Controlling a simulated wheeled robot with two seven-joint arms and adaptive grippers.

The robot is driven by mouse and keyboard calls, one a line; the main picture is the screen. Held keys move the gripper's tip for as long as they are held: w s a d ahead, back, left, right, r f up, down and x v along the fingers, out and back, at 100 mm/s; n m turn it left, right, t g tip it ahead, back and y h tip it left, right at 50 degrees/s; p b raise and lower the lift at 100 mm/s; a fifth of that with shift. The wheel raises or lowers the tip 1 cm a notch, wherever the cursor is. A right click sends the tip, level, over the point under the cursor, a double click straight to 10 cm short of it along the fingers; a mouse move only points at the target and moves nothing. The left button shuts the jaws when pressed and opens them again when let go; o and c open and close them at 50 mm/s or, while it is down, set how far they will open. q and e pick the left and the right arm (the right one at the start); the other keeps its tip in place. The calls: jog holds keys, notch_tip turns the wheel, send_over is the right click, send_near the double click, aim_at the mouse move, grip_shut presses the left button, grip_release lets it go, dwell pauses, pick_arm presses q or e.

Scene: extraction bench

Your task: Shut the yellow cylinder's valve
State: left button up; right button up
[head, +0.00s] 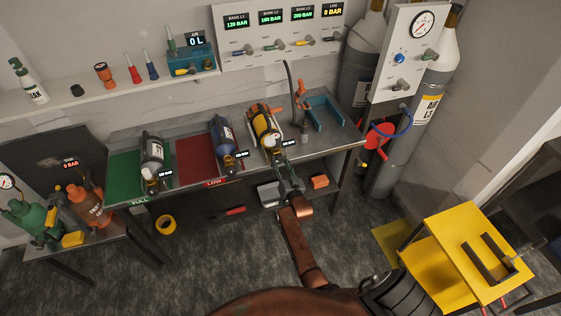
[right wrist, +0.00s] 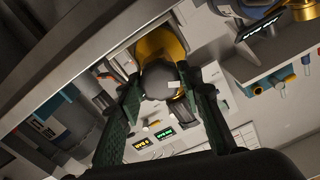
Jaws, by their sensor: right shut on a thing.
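The yellow cylinder (head: 263,122) lies on the bench, right of the blue cylinder, with its valve end towards me. My right gripper (head: 279,160) reaches in from the front at that end. In the right wrist view, the round grey valve knob (right wrist: 160,82) sits between the two green-padded fingers of the right gripper (right wrist: 158,90), with the yellow cylinder (right wrist: 158,42) behind it. The gripper is shut on the valve knob. How far the valve is turned cannot be told. My left gripper is not in view.
A dark cylinder (head: 152,150) and a blue cylinder (head: 222,136) lie left on the bench. A hose and an orange-handled fitting (head: 301,95) stand close behind right of the yellow one. A teal cradle (head: 325,112) at the right is empty. An orange block (head: 319,182) sits below.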

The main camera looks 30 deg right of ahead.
jog(key=m+p, duration=0.2)
jog(key=m, duration=0.3)
jog(key=shift+m, duration=0.3)
jog(key=m, duration=0.3)
jog(key=shift+a, duration=0.1)
jog(key=shift+m+p, duration=0.35)
jog(key=shift+m, duration=1.35)
jog(key=o, duration=1.2)
jog(key=shift+c, duration=0.2)
jog(key=shift+s+a, duration=0.1)
jog(key=shift+s, duration=0.4)
jog(key=v, duration=1.1)
